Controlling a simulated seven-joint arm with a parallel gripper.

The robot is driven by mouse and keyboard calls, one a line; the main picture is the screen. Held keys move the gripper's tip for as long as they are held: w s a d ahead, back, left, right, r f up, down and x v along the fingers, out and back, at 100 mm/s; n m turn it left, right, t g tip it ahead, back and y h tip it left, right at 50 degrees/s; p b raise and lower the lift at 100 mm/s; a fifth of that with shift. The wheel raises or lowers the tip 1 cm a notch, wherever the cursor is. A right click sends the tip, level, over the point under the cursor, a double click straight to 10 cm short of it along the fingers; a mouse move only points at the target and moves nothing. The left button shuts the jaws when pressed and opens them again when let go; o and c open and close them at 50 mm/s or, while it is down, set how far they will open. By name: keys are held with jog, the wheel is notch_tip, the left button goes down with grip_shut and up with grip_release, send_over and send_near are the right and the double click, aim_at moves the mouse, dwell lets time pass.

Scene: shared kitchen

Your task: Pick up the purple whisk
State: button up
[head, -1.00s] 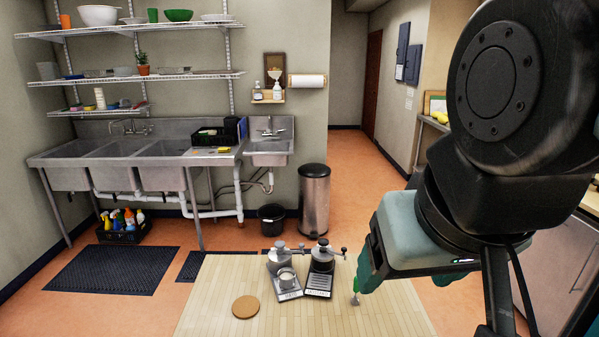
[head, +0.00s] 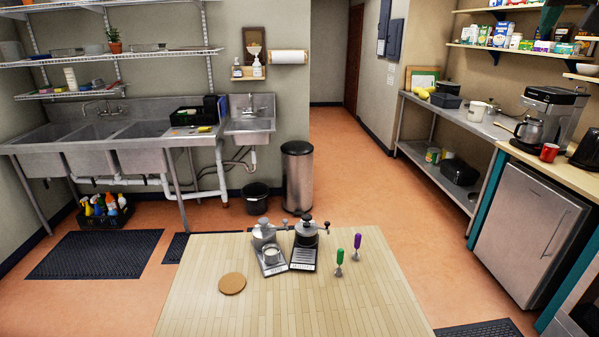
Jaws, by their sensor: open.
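The purple whisk (head: 357,241) stands upright near the right edge of the wooden table (head: 330,307) in the head view. Its purple handle is on top and its thin metal end points down. A green-handled whisk (head: 339,257) stands just to its left and slightly nearer, with a small gap between them. My gripper is outside the current head view, so its place relative to the purple whisk cannot be seen. Nothing covers the purple whisk.
A round cork mat (head: 232,284) lies further left. The table's front and right parts are bare. A counter with a fridge (head: 526,228) stands at right.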

jog(key=w+d+r+m+h, duration=0.2)
jog(key=d+r+h, duration=0.45)
jog(key=r, duration=0.45)
jog(key=w+a+r+h, duration=0.1)
jog(key=w+a+r, duration=0.4)
jog(key=w, duration=0.2)
jog(key=w+a+f+n+y, duration=0.1)
jog(key=w+a+f+y, duration=0.1)
jog(key=w+a+f, duration=0.5)
jog(key=w+a+f+n+y, duration=0.1)
jog(key=w+a+f, duration=0.1)
jog(key=w+f, duration=0.95)
jog(key=m+g+y, duration=0.2)
jog(key=g+y, duration=0.4)
jog(key=y, duration=0.3)
send_over(358, 243)
jog(key=s+a, duration=0.1)
notch_tip(358, 243, down, 51)
jog(key=x, duration=0.4)
jog(key=shift+w+a+f, duration=0.1)
jog(key=shift+f, duration=0.25)
jog(key=shift+a+x, duration=0.2)
jog(key=shift+x, duration=2.6)
jog(key=shift+f, duration=0.1)
